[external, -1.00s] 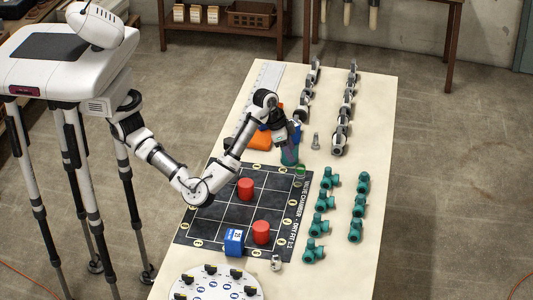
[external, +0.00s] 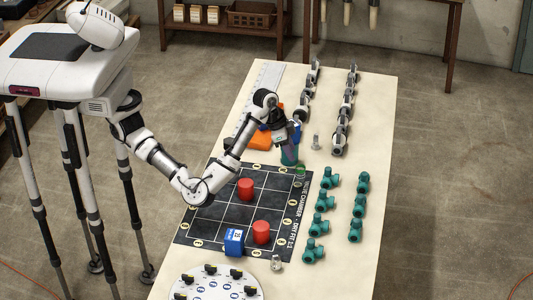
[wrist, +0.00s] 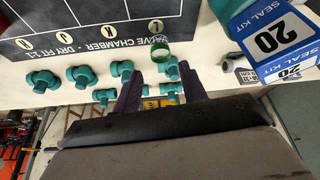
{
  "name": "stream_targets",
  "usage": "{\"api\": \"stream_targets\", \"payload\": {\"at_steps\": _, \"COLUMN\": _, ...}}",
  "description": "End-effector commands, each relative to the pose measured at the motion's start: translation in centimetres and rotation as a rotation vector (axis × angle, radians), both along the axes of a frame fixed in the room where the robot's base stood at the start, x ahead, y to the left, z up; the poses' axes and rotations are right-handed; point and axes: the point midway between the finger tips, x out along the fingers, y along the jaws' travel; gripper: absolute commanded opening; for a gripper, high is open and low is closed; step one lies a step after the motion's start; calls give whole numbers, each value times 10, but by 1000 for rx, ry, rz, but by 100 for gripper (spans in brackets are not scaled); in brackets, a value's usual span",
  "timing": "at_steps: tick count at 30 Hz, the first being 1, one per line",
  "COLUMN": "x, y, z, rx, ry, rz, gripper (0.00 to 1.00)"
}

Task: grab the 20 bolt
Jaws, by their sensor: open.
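A grey bolt (external: 315,142) stands upright on the pale table, to the right of my gripper in the external view. No number on it can be read there. My gripper (external: 290,160) points down over the table near the far right corner of the dark mat. In the wrist view my gripper's two dark fingers (wrist: 160,86) are apart, with no bolt between them. A small grey piece (wrist: 231,63) shows right of the fingers, but I cannot tell if it is the bolt. A blue and white seal kit box (wrist: 280,38) marked 20 is at the upper right.
A green ring (wrist: 160,52) lies just beyond the fingers. Several teal valves (external: 325,203) stand right of the mat (external: 215,212), which holds two red cylinders (external: 261,232). Grey clamp-like parts (external: 341,130) form two rows at the far end. A blue box (external: 234,242) sits at the mat's near edge.

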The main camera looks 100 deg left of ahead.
Motion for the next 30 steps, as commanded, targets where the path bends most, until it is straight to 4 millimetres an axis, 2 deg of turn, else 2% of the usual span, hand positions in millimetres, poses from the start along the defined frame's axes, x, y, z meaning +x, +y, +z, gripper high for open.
{"api": "stream_targets", "payload": {"at_steps": 8, "x": 0, "y": 0, "z": 7, "rx": -1, "ry": -2, "rz": -1, "gripper": 42}}
{"api": "stream_targets", "payload": {"at_steps": 11, "x": 1, "y": -1, "z": 26, "rx": -4, "ry": -7, "rz": -1, "gripper": 42}}
{"api": "stream_targets", "payload": {"at_steps": 17, "x": 1, "y": 1, "z": 84, "rx": -6, "ry": -6, "rz": 5, "gripper": 42}}
{"api": "stream_targets", "payload": {"at_steps": 18, "x": 4, "y": 11, "z": 77, "rx": -37, "ry": 8, "rz": 87, "gripper": 42}}
{"api": "stream_targets", "payload": {"at_steps": 23, "x": 17, "y": 37, "z": 76, "rx": -149, "ry": 27, "rz": 370, "gripper": 42}}
{"api": "stream_targets", "payload": {"at_steps": 30, "x": 33, "y": 88, "z": 75, "rx": -334, "ry": 59, "rz": 896, "gripper": 42}}
